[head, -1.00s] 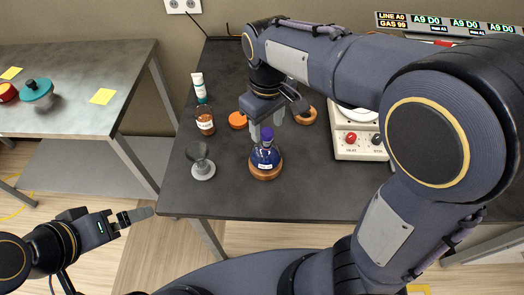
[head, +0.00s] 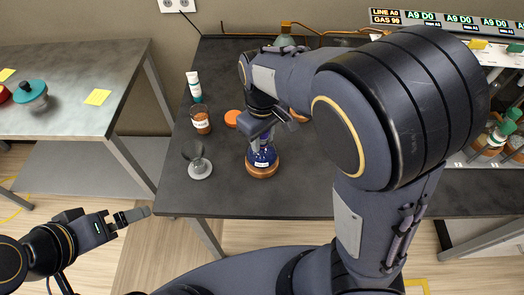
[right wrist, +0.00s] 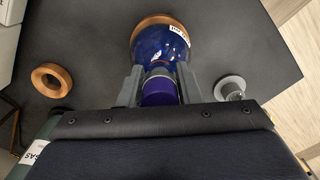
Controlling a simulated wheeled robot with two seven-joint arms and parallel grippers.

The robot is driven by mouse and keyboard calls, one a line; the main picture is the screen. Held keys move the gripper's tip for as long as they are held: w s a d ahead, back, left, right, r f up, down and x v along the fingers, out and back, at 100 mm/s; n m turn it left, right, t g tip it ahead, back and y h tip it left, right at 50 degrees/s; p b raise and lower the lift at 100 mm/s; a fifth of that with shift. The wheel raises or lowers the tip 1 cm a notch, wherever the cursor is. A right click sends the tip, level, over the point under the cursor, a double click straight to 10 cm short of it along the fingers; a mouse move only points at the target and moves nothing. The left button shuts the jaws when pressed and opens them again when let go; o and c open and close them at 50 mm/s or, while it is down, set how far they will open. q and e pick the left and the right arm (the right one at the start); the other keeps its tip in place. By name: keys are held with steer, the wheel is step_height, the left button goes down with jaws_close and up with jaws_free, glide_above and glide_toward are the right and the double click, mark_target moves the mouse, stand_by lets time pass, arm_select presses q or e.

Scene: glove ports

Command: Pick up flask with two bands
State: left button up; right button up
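A round blue flask (head: 262,157) with a purple cap and a white label stands upright on a cork ring (head: 262,171) near the table's front edge. I cannot make out bands on it. My right gripper (head: 262,136) is lowered over its top. In the right wrist view the fingers (right wrist: 160,88) lie on both sides of the purple cap (right wrist: 159,92), with the blue body (right wrist: 160,45) beyond the tips. They look open; contact with the neck is not clear.
An empty cork ring (right wrist: 52,80) shows in the wrist view. A rack of flasks (head: 498,135) is far right.

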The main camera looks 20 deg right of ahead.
jaws_close()
steer(key=shift+r, duration=0.15)
